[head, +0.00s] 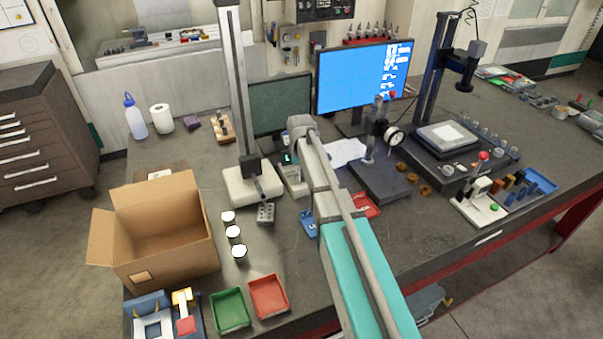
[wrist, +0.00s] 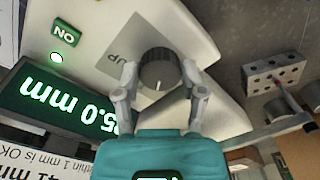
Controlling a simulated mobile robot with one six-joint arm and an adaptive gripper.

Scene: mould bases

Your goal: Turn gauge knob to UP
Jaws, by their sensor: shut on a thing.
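The gauge knob (wrist: 158,66) is a dark round knob on the gauge's pale sloped panel (wrist: 90,30) in the wrist view. Its white pointer mark faces the bottom of the picture, toward my gripper. The UP label (wrist: 112,62) is printed on the panel to the left of the knob. My gripper (wrist: 159,77) has one finger on each side of the knob and is shut on it. In the head view my arm hides the gripper and knob; the gauge's white base (head: 236,190) and tall column (head: 238,80) show to the left of the arm.
A lit display (wrist: 65,105) reading in mm and a green-lit ON label (wrist: 65,33) lie left of the knob. A grey block with holes (wrist: 273,75) is to the right. An open cardboard box (head: 165,240) and white-topped cylinders (head: 233,233) stand left of my arm.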

